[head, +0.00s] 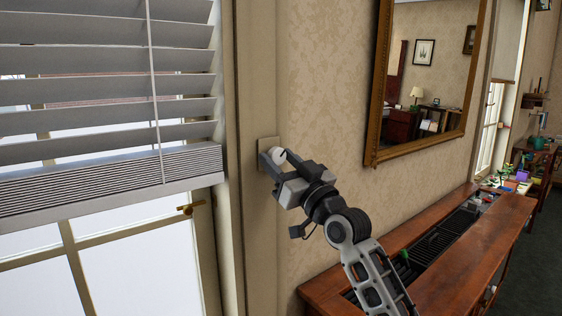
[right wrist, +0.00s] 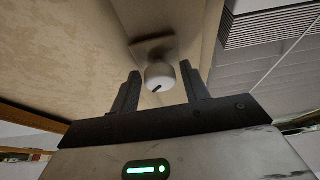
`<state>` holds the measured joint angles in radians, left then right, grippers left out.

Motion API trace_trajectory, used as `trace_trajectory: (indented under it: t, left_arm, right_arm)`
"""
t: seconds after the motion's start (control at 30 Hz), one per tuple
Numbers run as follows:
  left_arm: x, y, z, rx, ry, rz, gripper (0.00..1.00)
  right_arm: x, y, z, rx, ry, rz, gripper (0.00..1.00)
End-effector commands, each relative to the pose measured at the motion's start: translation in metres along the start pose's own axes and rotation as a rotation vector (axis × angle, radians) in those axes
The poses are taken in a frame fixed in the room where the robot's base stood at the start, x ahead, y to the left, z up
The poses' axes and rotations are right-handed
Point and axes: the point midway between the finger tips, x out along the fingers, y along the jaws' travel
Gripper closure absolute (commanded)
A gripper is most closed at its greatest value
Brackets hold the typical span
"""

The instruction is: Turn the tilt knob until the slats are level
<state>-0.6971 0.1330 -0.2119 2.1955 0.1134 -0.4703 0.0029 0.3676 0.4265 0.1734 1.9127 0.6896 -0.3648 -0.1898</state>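The tilt knob (head: 280,156) is a small white round knob on a beige plate (head: 268,144) fixed beside the window frame. In the right wrist view a gap shows between the knob and each finger of the gripper (right wrist: 164,88). The grey blind slats (head: 105,82) at the left are tilted, with bright gaps between them. My left gripper is not in view.
A gold-framed mirror (head: 377,140) hangs on the patterned wall to the right. Below it a long wooden mantel or cabinet (head: 455,265) with a dark grille runs along the wall. A brass window handle (head: 191,208) is below the blind.

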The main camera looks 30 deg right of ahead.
Motion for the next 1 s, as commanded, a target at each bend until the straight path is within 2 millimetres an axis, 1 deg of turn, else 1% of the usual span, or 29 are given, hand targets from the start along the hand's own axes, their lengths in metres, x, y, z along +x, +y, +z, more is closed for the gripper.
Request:
trace_trajectory:
  t: [0.03,0.07,0.1,0.37,0.53,0.73,1.0]
  left_arm:
    - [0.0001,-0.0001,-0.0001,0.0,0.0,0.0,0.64]
    - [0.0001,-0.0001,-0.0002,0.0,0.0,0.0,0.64]
    - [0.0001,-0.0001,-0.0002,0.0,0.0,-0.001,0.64]
    - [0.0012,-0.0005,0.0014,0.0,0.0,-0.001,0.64]
    - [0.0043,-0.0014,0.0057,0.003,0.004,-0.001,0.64]
    - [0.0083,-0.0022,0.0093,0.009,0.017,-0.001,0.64]
    - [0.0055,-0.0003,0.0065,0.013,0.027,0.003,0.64]
  right_arm:
    - [-0.0002,0.0001,0.0,0.0,0.0,0.0,0.7]
    - [-0.0002,0.0001,0.0,0.0,0.0,0.0,0.78]
    - [-0.0002,0.0001,0.0,0.0,0.0,0.0,0.89]
    - [-0.0006,0.0003,0.0005,-0.013,0.0,-0.005,0.89]
    - [-0.0012,0.0011,0.0017,-0.067,-0.001,-0.027,0.89]
    - [-0.0014,0.0029,0.0021,-0.194,-0.002,-0.078,0.89]
    - [0.0,0.0048,-0.0009,-0.411,-0.005,-0.168,0.89]
